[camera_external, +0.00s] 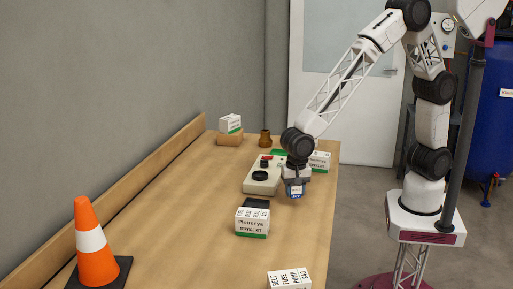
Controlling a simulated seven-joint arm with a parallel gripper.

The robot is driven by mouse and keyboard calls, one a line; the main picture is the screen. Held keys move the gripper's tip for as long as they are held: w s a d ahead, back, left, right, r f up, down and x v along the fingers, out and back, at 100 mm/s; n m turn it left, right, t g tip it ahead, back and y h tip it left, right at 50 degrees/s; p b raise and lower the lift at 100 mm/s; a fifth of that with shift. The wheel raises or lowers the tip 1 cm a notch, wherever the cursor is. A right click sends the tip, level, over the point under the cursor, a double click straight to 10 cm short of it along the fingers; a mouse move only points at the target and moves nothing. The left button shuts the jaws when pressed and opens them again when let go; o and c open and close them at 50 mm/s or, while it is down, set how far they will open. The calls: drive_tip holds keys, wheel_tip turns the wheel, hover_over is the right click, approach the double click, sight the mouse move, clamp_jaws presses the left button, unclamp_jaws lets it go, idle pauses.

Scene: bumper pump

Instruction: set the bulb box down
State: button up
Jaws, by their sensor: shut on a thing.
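My gripper (296,179) is at the right side of the wooden table, pointing down. It is shut on a small dark blue box with a white label, which I take to be the bulb box (295,190). The fingers are small and partly merge with the box, and its label is too small to read. The box looks upright. I cannot tell whether its underside touches the table (205,215) or is slightly above it.
A beige control box (262,180) with red and black buttons stands just left of my gripper. A white-green carton (320,161) is behind it. A service-kit carton (252,223) and another carton (289,281) are nearer. An orange cone (91,245) stands front left. The table's middle-left is clear.

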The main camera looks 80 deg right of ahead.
sight(294, 205)
idle(0.3)
drive_tip(key=shift+f, duration=1.7)
drive_tip(key=shift+f, duration=0.1)
drive_tip(key=o, duration=0.9)
wheel_tip(294, 205, up, 12)
drive_tip(key=shift+r, duration=0.1)
